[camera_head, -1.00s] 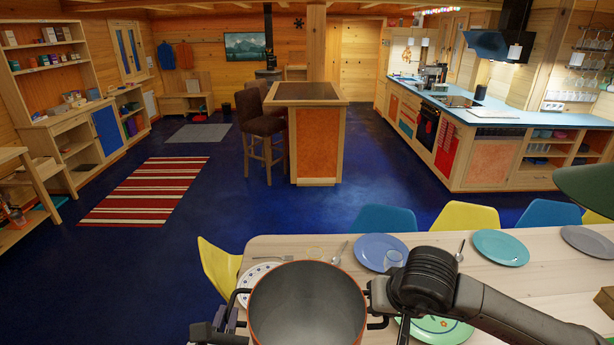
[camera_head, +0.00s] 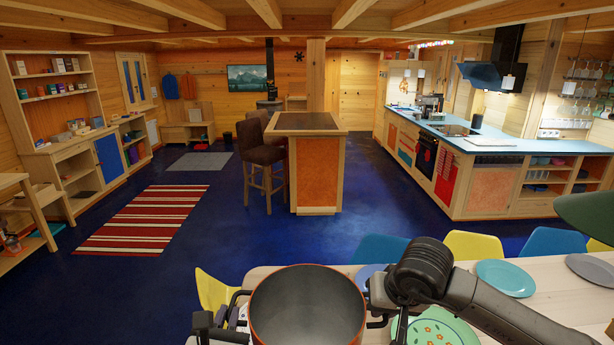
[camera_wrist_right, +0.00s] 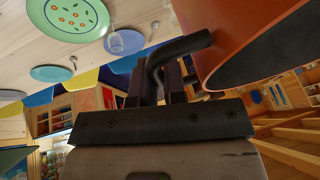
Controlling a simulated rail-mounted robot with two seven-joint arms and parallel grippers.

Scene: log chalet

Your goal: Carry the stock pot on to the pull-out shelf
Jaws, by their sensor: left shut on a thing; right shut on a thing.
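The stock pot (camera_head: 307,312), orange-red outside and dark inside, is upright at the bottom middle of the head view, its open top showing empty. My left gripper (camera_head: 228,314) is shut on its left handle. My right gripper (camera_head: 378,308) is at the handle on the opposite side, partly hidden by my arm. In the right wrist view my right gripper (camera_wrist_right: 163,85) is shut on the dark bent handle, and the pot (camera_wrist_right: 240,40) hangs beside it. I cannot make out the pull-out shelf for certain.
A laid dining table (camera_head: 550,300) with plates lies below and beyond the pot, with yellow and blue chairs along its far side. Beyond it stand an island (camera_head: 318,172) with stools and a blue-topped kitchen counter (camera_head: 560,146). The blue floor (camera_head: 235,232) between is open.

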